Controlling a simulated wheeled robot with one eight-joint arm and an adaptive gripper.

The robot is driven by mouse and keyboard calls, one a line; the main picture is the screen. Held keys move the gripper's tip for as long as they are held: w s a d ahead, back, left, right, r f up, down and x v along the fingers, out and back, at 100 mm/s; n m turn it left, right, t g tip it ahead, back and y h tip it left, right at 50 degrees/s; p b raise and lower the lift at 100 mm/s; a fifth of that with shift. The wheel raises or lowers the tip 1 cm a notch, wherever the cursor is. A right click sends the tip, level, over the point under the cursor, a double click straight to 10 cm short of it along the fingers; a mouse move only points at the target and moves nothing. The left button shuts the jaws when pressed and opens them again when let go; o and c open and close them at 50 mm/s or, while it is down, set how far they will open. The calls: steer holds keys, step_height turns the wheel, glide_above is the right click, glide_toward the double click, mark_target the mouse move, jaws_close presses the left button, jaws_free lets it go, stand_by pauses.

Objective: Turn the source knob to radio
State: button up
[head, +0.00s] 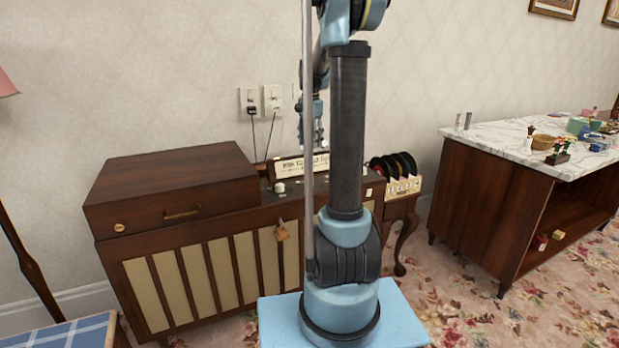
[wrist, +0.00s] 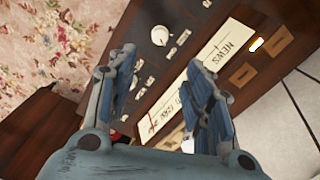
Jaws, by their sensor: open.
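A round cream knob (wrist: 160,35) with a pointer mark and small labels around it sits on the dark wooden control panel in the wrist view. It seems to be the source knob, though the labels are too blurred to read surely. In the head view a pale knob (head: 280,187) shows on the console below the dial strip (head: 290,168); I cannot tell if it is the same one. My gripper (wrist: 162,60) is open and empty, pointing down over the panel, with the knob just past its fingertips. In the head view my gripper (head: 312,146) hangs above the dial strip, partly hidden by my arm.
The wooden console (head: 200,230) has a closed lid box (head: 170,190) on its left. A rack of records (head: 395,168) stands right of my arm. Another pale knob (wrist: 187,146) lies beyond the right finger. A marble-topped counter (head: 500,145) with small items stands at right.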

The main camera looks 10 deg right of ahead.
mark_target(310, 178)
step_height(310, 178, down, 15)
steer(key=shift+f, duration=0.1)
stand_by(0.5)
steer(key=c, duration=1)
